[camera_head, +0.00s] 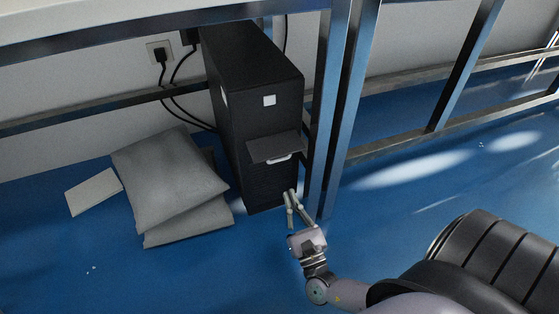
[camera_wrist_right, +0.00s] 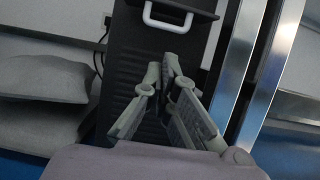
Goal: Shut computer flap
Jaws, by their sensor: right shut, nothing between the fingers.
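The black computer tower (camera_head: 255,110) stands upright on the blue floor under the table. Its dark flap (camera_head: 272,148) is open and sticks out from the front face, with a pale handle (camera_head: 280,158) below it. In the right wrist view the handle (camera_wrist_right: 166,20) shows at the top, with part of the flap (camera_wrist_right: 205,12). My right gripper (camera_head: 291,193) is shut and empty, low in front of the tower and below the flap. Its fingertips (camera_wrist_right: 166,62) point toward the tower's lower front, apart from the handle. My left gripper is not in view.
Metal table legs (camera_head: 338,110) stand close to the right of the tower. Grey cushions (camera_head: 165,175) and a pale flat object (camera_head: 94,192) lie to its left. Black cables run from a wall socket (camera_head: 160,53) behind it. Open floor lies in front.

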